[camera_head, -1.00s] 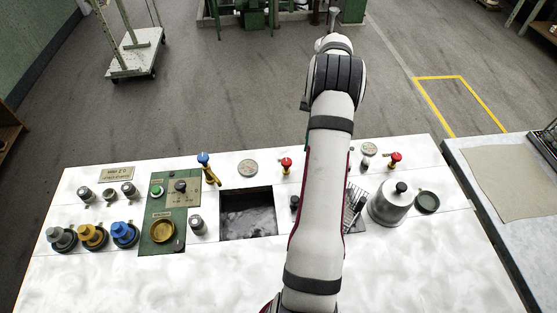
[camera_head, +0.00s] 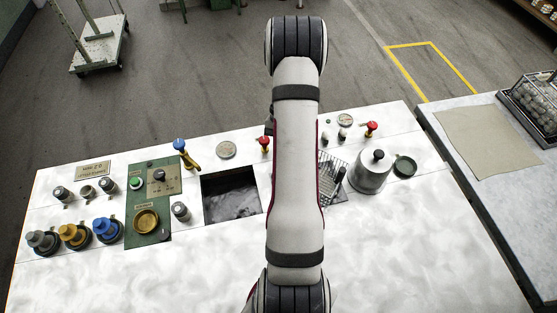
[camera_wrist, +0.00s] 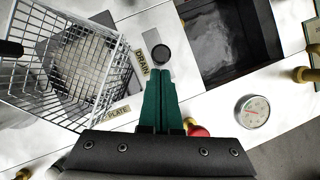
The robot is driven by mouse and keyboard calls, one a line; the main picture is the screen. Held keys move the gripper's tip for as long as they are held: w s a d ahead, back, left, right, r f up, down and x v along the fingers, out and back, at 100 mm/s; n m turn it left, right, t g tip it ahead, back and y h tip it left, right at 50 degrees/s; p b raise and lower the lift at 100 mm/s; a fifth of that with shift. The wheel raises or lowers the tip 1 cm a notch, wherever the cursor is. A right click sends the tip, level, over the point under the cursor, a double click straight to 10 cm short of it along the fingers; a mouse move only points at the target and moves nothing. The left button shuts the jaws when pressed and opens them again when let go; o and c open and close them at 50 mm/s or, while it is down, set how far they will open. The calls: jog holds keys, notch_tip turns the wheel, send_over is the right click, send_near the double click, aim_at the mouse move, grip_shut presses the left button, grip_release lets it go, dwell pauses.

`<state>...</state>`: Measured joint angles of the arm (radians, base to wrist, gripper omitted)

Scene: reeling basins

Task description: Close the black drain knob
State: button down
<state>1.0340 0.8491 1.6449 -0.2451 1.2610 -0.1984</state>
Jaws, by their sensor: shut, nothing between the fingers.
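The black drain knob (camera_wrist: 161,54) shows in the wrist view as a round black cap beside the "DRAIN" label (camera_wrist: 141,62). My gripper (camera_wrist: 161,82) is shut and empty, its green fingers pointing toward the knob. The fingertips appear just short of the knob in the picture; I cannot tell the height gap. In the head view my arm hides both the gripper and the drain knob.
A water basin (camera_head: 232,204) lies beside the knob. A wire basket (camera_wrist: 58,62) stands on the knob's other side. A red-handled valve (camera_head: 264,143) and a gauge (camera_head: 226,150) are close by. A metal pot (camera_head: 372,172) stands further right.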

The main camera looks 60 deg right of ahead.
jog(key=shift+s+a, duration=1.35)
